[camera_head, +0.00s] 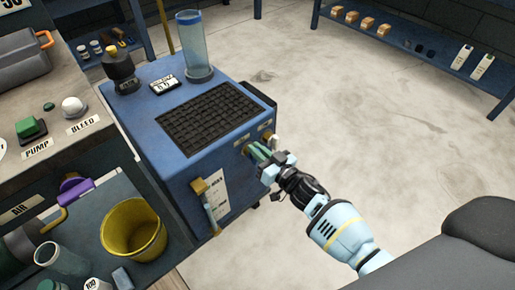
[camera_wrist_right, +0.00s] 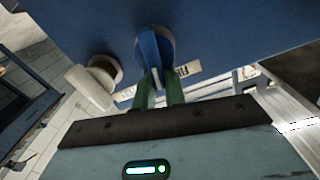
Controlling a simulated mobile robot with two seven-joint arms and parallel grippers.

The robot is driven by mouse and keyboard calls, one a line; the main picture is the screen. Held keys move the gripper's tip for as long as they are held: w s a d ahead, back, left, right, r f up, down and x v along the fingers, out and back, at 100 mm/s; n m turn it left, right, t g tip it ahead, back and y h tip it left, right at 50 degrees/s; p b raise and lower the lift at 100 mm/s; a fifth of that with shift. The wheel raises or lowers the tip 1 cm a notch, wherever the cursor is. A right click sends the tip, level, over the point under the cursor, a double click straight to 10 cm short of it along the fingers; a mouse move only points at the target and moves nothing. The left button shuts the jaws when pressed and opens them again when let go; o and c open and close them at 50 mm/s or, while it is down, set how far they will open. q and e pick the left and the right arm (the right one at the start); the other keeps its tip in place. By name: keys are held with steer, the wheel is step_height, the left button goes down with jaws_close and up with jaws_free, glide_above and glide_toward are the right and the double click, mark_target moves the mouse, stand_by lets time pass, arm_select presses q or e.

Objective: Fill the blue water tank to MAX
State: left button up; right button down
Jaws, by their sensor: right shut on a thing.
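The blue water tank (camera_head: 170,180) stands in the middle of the head view, with a black grille (camera_head: 210,117) on top. On its front face, a sight tube (camera_head: 211,214) with brass-coloured fittings runs beside a white scale plate (camera_head: 220,190) marked MAX. The water level is too small to read. My right gripper (camera_head: 256,152) is at the front face near its right edge. In the right wrist view its green fingers (camera_wrist_right: 158,92) are shut on a blue lever (camera_wrist_right: 152,48). A pale tap or spout (camera_wrist_right: 93,82) sits beside the lever. My left gripper is not in view.
A clear cylinder (camera_head: 194,48) and a dark bottle (camera_head: 121,72) stand on the tank. The floor (camera_head: 340,110) at right is clear.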

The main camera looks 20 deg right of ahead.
steer(key=m, duration=0.1)
steer(key=m+p, duration=0.1)
steer(key=m, duration=0.1)
steer(key=shift+w+d+f, duration=0.1)
steer(key=shift+d, duration=0.25)
steer(key=shift+f+m+p, duration=0.1)
steer(key=shift+m+p, duration=0.3)
steer(key=shift+m, duration=0.1)
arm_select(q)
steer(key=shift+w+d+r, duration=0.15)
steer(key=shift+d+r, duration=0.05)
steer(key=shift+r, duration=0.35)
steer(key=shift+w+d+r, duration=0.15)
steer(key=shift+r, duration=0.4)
arm_select(e)
steer(key=shift+d, duration=0.1)
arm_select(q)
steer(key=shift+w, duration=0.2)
arm_select(e)
steer(key=c, duration=1.5)
jaws_free()
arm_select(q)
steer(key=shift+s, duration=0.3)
arm_select(e)
steer(key=shift+o, duration=0.2)
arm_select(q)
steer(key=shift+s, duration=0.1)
